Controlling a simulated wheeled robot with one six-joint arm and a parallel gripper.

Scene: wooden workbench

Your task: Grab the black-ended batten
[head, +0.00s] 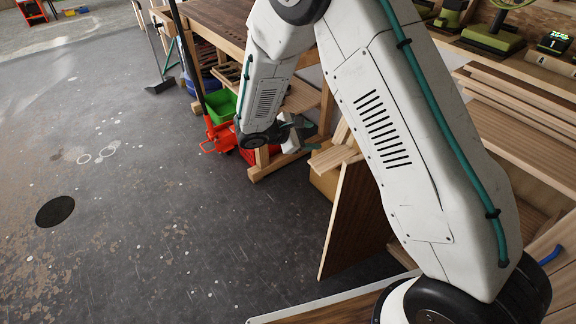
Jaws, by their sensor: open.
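My white arm bends at the top of the head view and reaches down to my gripper (303,136), which is small and partly hidden behind the wrist. My gripper is open, and I see nothing held in it. It hangs in front of the bench leg and red container, left of some short wood pieces (335,158) that stick up from a wooden box. I cannot make out a black end on any of these pieces, so I cannot tell which, if any, is the black-ended batten. My arm hides part of this area.
A wooden workbench (218,22) stands behind my gripper. A green bin (221,104), an orange-red stand (219,135) and a red container (248,156) are below it. A brown panel (352,218) leans at right. Long boards (530,135) lie on the right. The grey floor at left is clear.

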